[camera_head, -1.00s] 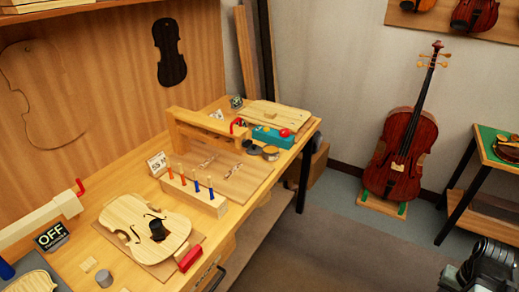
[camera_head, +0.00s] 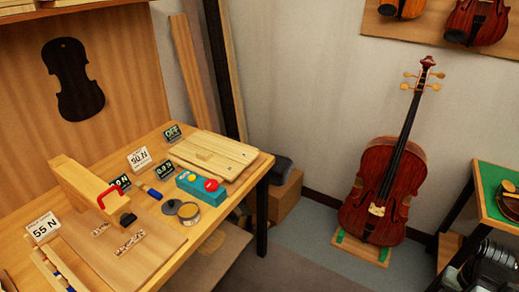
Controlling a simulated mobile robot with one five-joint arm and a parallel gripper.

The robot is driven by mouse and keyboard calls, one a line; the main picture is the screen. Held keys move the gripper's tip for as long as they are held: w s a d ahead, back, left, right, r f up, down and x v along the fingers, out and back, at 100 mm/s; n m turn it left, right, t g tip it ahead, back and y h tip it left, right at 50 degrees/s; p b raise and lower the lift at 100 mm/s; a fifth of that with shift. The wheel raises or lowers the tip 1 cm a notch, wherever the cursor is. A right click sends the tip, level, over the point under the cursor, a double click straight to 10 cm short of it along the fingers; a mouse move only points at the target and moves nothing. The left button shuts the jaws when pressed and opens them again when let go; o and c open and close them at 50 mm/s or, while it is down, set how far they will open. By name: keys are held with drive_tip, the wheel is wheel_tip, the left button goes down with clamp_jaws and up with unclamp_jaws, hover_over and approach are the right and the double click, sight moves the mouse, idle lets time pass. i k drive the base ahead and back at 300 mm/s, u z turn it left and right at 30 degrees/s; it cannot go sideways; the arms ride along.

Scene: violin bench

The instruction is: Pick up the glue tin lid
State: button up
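A flat dark grey disc (camera_head: 172,207), which looks like the glue tin lid, lies on the workbench (camera_head: 217,223) near its right front edge. A short round tin (camera_head: 188,214) with a metallic side stands right beside it; I cannot tell whether the two touch. Dark parts of my own arm show at the lower right corner, far from the disc. No gripper fingers can be made out there. Nothing covers the disc.
A teal box with red buttons (camera_head: 200,187) stands just behind the tin. A wooden block with a red handle (camera_head: 90,185) is to the left. Pale wooden plates (camera_head: 214,153) lie behind. A cello (camera_head: 391,180) stands on the right; bare floor lies between.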

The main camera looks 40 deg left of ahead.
sight(170, 207)
drive_tip(key=u, duration=0.05)
drive_tip(key=i, duration=2.45)
drive_tip(key=u, duration=5.05)
drive_tip(key=i, duration=1)
drive_tip(key=z, duration=0.1)
